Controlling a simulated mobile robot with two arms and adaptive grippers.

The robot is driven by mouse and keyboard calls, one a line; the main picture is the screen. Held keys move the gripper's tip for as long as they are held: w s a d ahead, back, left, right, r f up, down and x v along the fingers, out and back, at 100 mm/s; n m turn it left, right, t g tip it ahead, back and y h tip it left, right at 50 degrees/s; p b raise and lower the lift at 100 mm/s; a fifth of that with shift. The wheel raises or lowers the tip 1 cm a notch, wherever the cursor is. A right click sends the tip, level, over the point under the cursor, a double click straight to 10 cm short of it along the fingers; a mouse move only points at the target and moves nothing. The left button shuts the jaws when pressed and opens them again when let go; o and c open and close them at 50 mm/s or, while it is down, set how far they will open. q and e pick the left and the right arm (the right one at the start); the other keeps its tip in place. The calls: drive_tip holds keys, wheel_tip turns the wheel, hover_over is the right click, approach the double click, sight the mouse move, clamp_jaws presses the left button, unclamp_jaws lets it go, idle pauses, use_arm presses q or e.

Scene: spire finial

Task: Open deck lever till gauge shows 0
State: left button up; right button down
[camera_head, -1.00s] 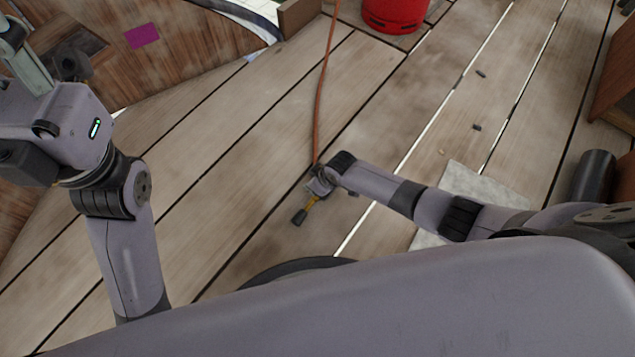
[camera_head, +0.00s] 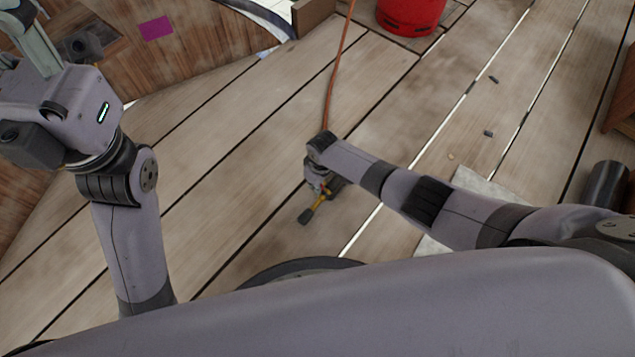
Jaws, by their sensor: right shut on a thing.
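A small lever with a yellow shaft (camera_head: 320,202) and a dark end (camera_head: 306,216) is low over the plank deck, near the middle of the head view. My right gripper (camera_head: 319,184) is at the upper end of the yellow part and is shut on it. The wrist above hides much of the grip and the lever's base. My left gripper (camera_head: 30,25) is raised at the upper left, apart from the lever. Its fingers are cut off by the picture edge, so its opening cannot be told. I cannot make out a gauge or a reading.
An orange hose (camera_head: 334,80) runs from the top edge down to behind my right wrist. A red container (camera_head: 410,14) stands at the top. Small dark bits (camera_head: 488,133) lie on the deck at right. A pale slab (camera_head: 478,184) lies partly under my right arm. Planks at left centre are clear.

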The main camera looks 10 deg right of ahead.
drive_tip(key=shift+a, duration=0.15)
drive_tip(key=c, duration=1.7)
unclamp_jaws()
drive_tip(key=shift+r, duration=0.1)
drive_tip(key=r, duration=0.8)
drive_tip(key=s+d+r, duration=0.1)
drive_tip(key=r, duration=0.2)
drive_tip(key=shift+r, duration=0.4)
drive_tip(key=shift+w+a, duration=0.1)
